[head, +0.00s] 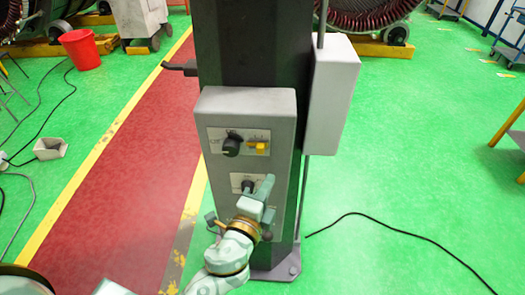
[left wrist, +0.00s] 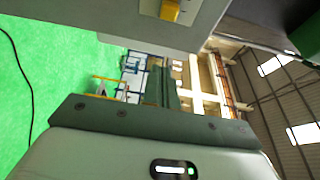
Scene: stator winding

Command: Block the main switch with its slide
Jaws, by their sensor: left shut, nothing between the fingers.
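A grey control box (head: 245,108) is fixed to the dark column. Its upper plate carries a black rotary main switch (head: 231,146) and, just right of it, a yellow slide (head: 257,148). In the left wrist view the yellow slide (left wrist: 170,10) shows at the top edge, and the main switch is out of that picture. My left gripper (head: 266,188) is shut and empty, in front of the lower part of the box, below the yellow slide and apart from it in the picture. My right gripper is not in view.
A second black knob (head: 247,186) sits on a lower plate, partly behind my gripper. A pale grey box (head: 333,95) juts from the column's right side. A black cable (head: 390,227) lies on the green floor. A red bucket (head: 81,49) stands far left.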

